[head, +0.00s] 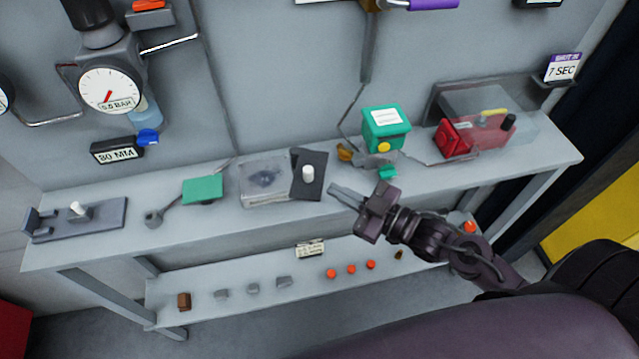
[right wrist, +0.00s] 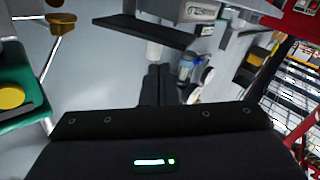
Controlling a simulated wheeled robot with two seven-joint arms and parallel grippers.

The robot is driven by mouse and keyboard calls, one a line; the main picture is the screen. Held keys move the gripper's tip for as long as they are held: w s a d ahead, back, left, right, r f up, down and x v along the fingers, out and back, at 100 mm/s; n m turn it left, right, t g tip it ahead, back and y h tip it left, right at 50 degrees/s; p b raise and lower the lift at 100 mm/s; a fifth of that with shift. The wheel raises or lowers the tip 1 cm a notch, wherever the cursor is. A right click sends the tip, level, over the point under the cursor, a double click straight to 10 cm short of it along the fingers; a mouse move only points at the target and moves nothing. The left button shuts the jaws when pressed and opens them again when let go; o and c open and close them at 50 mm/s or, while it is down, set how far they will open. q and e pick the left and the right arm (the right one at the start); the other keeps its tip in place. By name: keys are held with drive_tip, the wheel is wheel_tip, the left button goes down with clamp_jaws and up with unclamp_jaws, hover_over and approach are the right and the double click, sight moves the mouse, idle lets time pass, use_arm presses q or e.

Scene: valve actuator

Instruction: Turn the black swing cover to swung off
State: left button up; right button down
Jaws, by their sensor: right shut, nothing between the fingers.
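The black swing cover (head: 317,188) is a dark flat plate with a white knob (head: 308,173). It lies at the right end of a clear box (head: 263,180) on the bench and looks turned at an angle. Most of the clear box's top is uncovered by it. My right gripper (head: 333,190) is shut and empty, just right of the cover, with its fingertips pointing left. In the head view a small gap shows between fingertips and plate. My left gripper is out of view.
A green box (head: 386,128) with a yellow button and a red device (head: 470,137) under a clear hood stand right of the cover. A green plate (head: 203,189) lies left. A lower shelf (head: 210,315) holds small parts. The bench's front edge is close to my gripper.

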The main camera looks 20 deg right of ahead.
sight(308, 190)
drive_tip(key=s+a+n, duration=0.4)
drive_tip(key=s+n, duration=0.1)
drive_tip(key=n, duration=1)
drive_tip(key=shift+m, duration=0.3)
drive_tip(key=p+x, duration=0.1)
drive_tip(key=x, duration=0.5)
drive_tip(key=p+x, duration=0.1)
drive_tip(key=x, duration=0.2)
drive_tip(key=shift+w+d+r+p, duration=0.15)
drive_tip(key=shift+w+d+p, duration=0.05)
drive_tip(key=shift+w+p, duration=0.2)
drive_tip(key=shift+w+d+p, duration=0.35)
drive_tip(key=shift+d+p, duration=0.1)
drive_tip(key=shift+d, duration=0.15)
drive_tip(key=shift+w+d+p, duration=0.35)
drive_tip(key=shift+d+p, duration=0.05)
drive_tip(key=shift+d, duration=0.2)
drive_tip(key=shift+d+f, duration=0.2)
drive_tip(key=shift+d, duration=0.4)
drive_tip(key=shift+w, duration=0.1)
